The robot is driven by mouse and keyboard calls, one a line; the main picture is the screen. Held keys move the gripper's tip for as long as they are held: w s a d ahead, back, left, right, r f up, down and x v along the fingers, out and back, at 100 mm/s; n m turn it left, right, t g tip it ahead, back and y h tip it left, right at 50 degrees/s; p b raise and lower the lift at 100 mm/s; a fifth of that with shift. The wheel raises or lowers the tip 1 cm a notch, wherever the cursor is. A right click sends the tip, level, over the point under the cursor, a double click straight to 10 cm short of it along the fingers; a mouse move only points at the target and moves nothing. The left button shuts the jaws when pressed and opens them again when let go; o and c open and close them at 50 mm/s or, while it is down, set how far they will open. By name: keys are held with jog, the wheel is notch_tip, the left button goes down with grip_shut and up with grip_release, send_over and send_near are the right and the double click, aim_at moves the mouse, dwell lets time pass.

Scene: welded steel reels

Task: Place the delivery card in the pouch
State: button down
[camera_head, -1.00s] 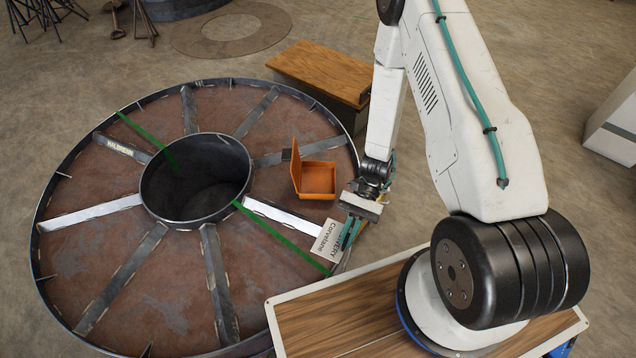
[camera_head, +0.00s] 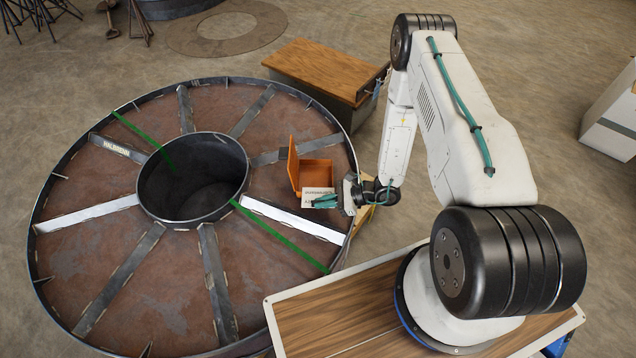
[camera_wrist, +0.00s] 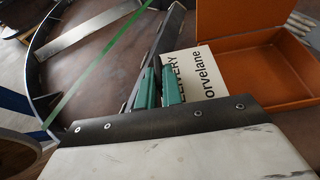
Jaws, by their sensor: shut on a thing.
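The delivery card (camera_head: 318,196) is white with dark print. My gripper (camera_head: 328,201) is shut on its edge. In the wrist view the card (camera_wrist: 237,82) reads "DELIVERY" and "orvelane", and the green fingers (camera_wrist: 158,88) cover part of it. The pouch is an open orange box (camera_head: 315,171) with its lid raised on the left, on the reel's right side. In the head view the card overlaps the pouch's near edge. In the wrist view the card is beside and partly in front of the pouch (camera_wrist: 262,60). I cannot tell the height between them.
The large steel reel (camera_head: 95,243) has raised spokes, a rim and an open central hub (camera_head: 195,178). A green strap (camera_head: 283,236) crosses it. A wood-topped bench (camera_head: 327,70) stands behind, and a wooden platform (camera_head: 340,315) is in front.

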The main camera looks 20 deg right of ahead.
send_over(319, 184)
jog(key=s+a, duration=0.1)
jog(key=s, duration=0.2)
jog(key=shift+w+f, duration=0.25)
jog(key=shift+f, duration=0.2)
jog(key=shift+w+d+f, duration=0.1)
jog(key=shift+w+f, duration=0.1)
jog(key=shift+f, duration=0.7)
jog(key=shift+w+f, duration=0.15)
jog(key=shift+f, duration=0.75)
jog(key=shift+f, duration=0.1)
jog(key=c, duration=1.6)
grip_release()
jog(key=shift+o, duration=0.2)
